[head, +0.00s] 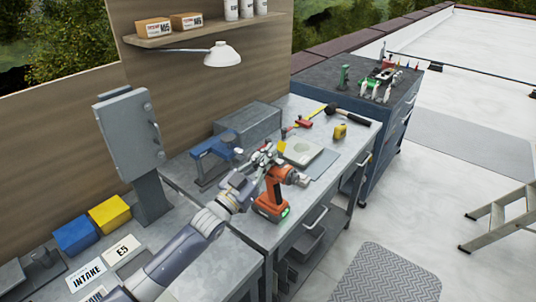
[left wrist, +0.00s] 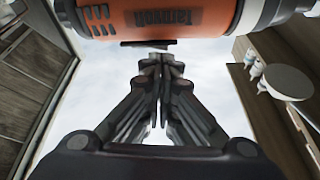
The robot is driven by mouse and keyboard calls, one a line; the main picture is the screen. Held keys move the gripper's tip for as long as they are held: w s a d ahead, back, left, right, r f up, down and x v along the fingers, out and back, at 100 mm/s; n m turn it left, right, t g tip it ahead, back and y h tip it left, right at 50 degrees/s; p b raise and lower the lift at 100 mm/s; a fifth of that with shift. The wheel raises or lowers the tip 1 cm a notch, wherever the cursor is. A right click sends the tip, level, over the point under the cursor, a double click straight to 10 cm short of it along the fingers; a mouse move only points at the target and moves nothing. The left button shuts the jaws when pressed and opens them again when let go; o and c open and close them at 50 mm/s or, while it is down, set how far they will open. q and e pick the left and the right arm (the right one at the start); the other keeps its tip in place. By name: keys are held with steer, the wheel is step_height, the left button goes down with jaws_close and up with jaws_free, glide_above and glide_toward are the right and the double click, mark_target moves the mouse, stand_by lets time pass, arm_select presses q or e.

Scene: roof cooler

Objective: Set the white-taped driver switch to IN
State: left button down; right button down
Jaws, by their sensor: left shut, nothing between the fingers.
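An orange driver (head: 270,193) stands upright on the bench, with a grey chuck pointing right and a green light on its base. Its orange body (left wrist: 185,17) fills the top of the left wrist view, with dark upside-down lettering. A thin dark part (left wrist: 148,43) shows under the body, close to the fingertips; I cannot tell whether it is the switch. White tape and the switch setting cannot be made out. My left gripper (head: 266,156) is at the driver's upper part. In the left wrist view its fingers (left wrist: 160,62) are shut and empty; contact is unclear. My right gripper is not in view.
A blue vise (head: 214,150) stands left of the driver, and a flat tray (head: 305,152) lies behind it. A yellow tape measure (head: 340,131) and a hammer (head: 350,117) lie farther back. A grey box on a post (head: 130,135) stands at left. The floor at right is mostly open.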

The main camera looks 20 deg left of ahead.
arm_select(q)
steer(key=shift+w+f, duration=0.1)
steer(key=shift+f, duration=0.1)
